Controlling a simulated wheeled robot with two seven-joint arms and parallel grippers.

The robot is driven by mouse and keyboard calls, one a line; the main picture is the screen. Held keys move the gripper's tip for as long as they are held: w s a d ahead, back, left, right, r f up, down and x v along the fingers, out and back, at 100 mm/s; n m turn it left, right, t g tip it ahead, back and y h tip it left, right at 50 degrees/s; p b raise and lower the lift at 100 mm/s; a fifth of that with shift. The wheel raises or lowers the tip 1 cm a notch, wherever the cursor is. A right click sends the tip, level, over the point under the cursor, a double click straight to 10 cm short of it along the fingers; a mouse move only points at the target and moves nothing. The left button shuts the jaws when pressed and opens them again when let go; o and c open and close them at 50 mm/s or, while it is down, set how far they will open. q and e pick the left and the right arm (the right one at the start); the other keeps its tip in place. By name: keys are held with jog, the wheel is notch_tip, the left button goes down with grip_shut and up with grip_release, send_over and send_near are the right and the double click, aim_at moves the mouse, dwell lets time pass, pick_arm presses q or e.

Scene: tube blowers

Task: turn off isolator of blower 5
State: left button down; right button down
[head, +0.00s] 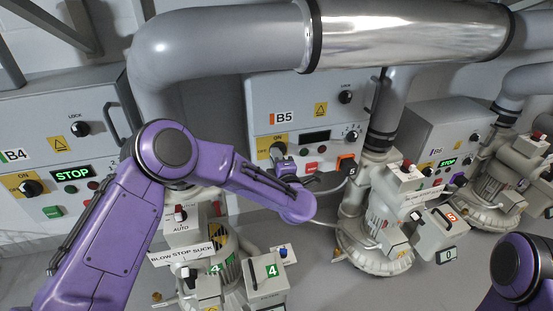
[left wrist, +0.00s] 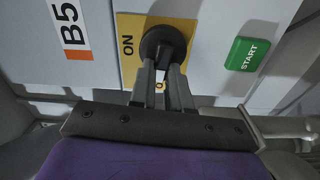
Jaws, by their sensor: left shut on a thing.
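The B5 panel (head: 262,95) is a grey box with an orange-barred label. Its isolator is a black rotary knob (left wrist: 163,42) on a yellow plate (head: 263,155) marked ON. My left gripper (head: 281,152) reaches across to this plate. In the left wrist view the left gripper (left wrist: 164,80) has its fingers closed on the knob's handle. The fingers partly hide the handle and the plate's lower lettering. The B5 display (head: 315,136) looks dark. My right gripper is out of view; only part of my right arm shows at the lower right.
A green START button (left wrist: 247,54) sits right of the knob. The B4 panel (head: 50,110) and B6 panel (head: 437,127) flank B5, both displays reading STOP. Blowers, including one with green 4 labels (head: 272,271), stand below. A large pipe (head: 230,50) runs above.

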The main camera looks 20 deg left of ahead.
pick_arm(q)
jog(key=shift+f+n, duration=0.15)
jog(key=shift+n, duration=0.35)
dwell(0.3)
jog(key=c, duration=1.1)
grip_release()
jog(key=p+v, duration=0.1)
jog(key=v, duration=0.9)
jog(key=shift+s+d, duration=0.25)
